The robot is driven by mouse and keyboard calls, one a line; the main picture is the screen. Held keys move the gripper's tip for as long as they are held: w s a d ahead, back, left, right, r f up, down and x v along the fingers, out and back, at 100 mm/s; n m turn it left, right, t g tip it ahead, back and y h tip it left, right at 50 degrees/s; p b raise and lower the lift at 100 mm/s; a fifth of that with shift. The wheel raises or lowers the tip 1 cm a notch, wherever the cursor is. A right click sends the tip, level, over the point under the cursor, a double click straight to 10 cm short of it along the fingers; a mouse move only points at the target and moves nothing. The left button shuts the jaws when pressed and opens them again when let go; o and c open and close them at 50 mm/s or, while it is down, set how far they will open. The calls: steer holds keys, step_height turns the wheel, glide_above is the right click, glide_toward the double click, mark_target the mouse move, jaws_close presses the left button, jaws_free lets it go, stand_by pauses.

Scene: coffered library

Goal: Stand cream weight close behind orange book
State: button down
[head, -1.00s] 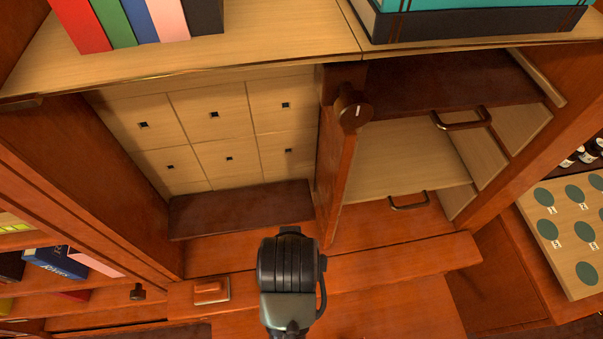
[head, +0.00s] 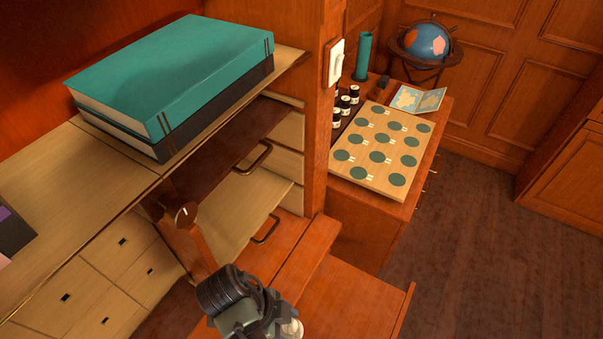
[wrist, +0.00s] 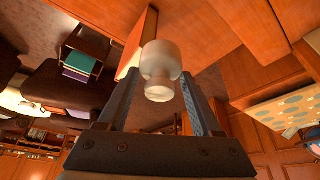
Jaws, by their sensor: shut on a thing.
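The cream weight (wrist: 161,62) is between the two fingers of my gripper (wrist: 161,84) in the wrist view. It is pale and rounded, with a wide part, a narrow neck and a smaller end. My gripper is shut on it. In the head view my gripper (head: 284,316) is low in the middle, in front of the cabinet. A small pale bit of the weight (head: 294,328) shows beside it, the rest hidden.
Large teal book (head: 175,65) lies on a dark one on the wooden shelf top (head: 60,190). A knob (head: 181,213) and drawer handles stick out below. Floor at right is clear.

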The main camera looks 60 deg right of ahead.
steer(key=m, duration=0.1)
steer(key=s+m+y, duration=0.1)
steer(key=r+m+p, duration=0.1)
steer(key=m, duration=0.1)
steer(key=shift+s+d+g+y, duration=0.3)
steer(key=shift+d, duration=0.05)
steer(key=shift+s+m+y, duration=0.4)
steer(key=shift+m, duration=0.6)
step_height(320, 180, down, 23)
steer(key=b, duration=2.2)
steer(key=shift+f, duration=2.5)
steer(key=shift+f, duration=0.1)
steer(key=shift+c, duration=0.3)
jaws_free()
steer(key=p+v, duration=0.4)
steer(key=v, duration=0.8)
